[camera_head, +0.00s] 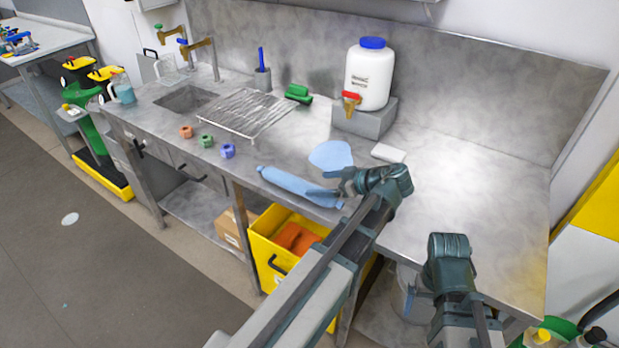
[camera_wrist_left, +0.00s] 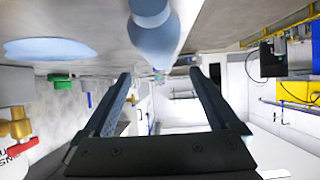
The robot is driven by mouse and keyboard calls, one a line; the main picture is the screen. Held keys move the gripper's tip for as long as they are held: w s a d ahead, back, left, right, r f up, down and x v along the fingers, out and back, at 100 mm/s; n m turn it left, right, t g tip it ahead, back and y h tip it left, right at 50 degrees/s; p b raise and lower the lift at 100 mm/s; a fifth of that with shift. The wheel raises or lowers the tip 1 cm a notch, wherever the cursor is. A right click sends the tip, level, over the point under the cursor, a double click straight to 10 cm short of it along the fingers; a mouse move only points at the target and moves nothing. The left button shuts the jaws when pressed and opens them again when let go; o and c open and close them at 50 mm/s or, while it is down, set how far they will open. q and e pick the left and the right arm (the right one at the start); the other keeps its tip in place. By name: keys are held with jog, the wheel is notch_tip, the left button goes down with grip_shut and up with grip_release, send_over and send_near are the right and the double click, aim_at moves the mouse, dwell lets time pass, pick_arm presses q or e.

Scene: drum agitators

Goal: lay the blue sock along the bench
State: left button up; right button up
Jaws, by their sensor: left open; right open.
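The blue sock (camera_head: 295,186) is a long, light blue, rounded roll lying on the grey metal bench (camera_head: 460,195), along its front edge. Its right end is partly hidden behind my left gripper (camera_head: 328,183). My left gripper is open at that right end, and I cannot tell if it touches the sock. In the left wrist view the sock (camera_wrist_left: 155,35) shows above the gap between the open fingers (camera_wrist_left: 160,76), with nothing clearly held. My right gripper (camera_head: 411,296) is open and empty, low in front of the bench's right part.
A flat light blue patch (camera_head: 331,155) lies behind the sock. A white drum (camera_head: 369,78) with a red tap stands on a grey block. A white block (camera_head: 388,153), wire rack (camera_head: 245,112) and coloured nuts (camera_head: 228,151) are on the bench. A yellow bin (camera_head: 262,250) stands below.

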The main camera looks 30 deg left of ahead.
aim_at(308, 185)
pick_arm(q)
jog(key=shift+p+v, duration=0.6)
jog(key=shift+v, duration=1.45)
jog(key=shift+a+f, duration=0.1)
jog(key=shift+f, duration=0.05)
jog(key=b+x, duration=0.6)
jog(key=x, duration=0.5)
jog(key=shift+a+f, duration=0.2)
jog(key=shift+a, duration=0.15)
jog(key=shift+a+f, duration=0.1)
jog(key=shift+f, duration=0.05)
jog(key=shift+w+r, duration=0.1)
jog(key=shift+r, duration=0.1)
jog(key=shift+f, duration=0.15)
